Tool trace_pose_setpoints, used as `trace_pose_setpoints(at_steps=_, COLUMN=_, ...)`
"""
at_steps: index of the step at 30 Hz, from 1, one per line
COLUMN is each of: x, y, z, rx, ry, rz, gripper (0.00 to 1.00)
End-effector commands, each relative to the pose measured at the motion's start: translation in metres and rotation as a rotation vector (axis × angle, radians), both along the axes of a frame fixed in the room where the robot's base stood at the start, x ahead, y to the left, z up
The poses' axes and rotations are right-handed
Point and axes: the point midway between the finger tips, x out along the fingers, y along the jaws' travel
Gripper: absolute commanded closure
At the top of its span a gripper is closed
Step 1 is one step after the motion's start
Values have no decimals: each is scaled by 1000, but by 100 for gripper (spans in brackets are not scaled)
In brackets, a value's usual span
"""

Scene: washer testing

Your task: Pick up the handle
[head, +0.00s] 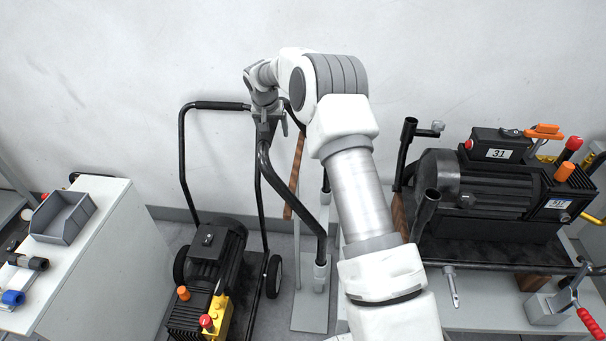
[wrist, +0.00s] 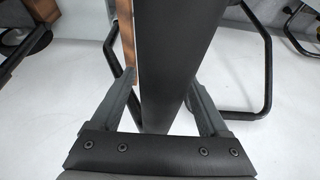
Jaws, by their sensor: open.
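The black bent-tube handle (head: 296,207) stands at the middle of the head view, its lower end in a grey socket on a floor stand. My gripper (head: 269,128) is at the upper end of this tube, near the wall. In the wrist view, my gripper (wrist: 162,92) is open, with one finger on each side of a wide black bar (wrist: 178,45), which appears to be the handle. The bar passes between the fingers. I cannot tell whether either finger touches it. My gripper and arm hide part of the handle's top in the head view.
A wooden strip (head: 294,178) stands beside the handle. A wheeled black washer (head: 213,255) with a tall tube frame stands close left. A white cabinet (head: 100,235) is at far left. Another black washer (head: 475,190) sits on a bench at right. The wall is close behind my gripper.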

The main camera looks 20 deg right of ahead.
Motion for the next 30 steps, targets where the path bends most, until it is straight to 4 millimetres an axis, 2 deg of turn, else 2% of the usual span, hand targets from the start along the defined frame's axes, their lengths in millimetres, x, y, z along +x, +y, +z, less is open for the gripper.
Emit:
trace_pose_setpoints(at_steps=3, x=0, y=0, z=0, rx=0, ry=0, rz=0, gripper=22)
trace_pose_setpoints(at_steps=16, x=0, y=0, z=0, rx=0, ry=0, rz=0, gripper=99)
trace_pose_setpoints(at_steps=30, x=0, y=0, z=0, rx=0, ry=0, rz=0, gripper=100)
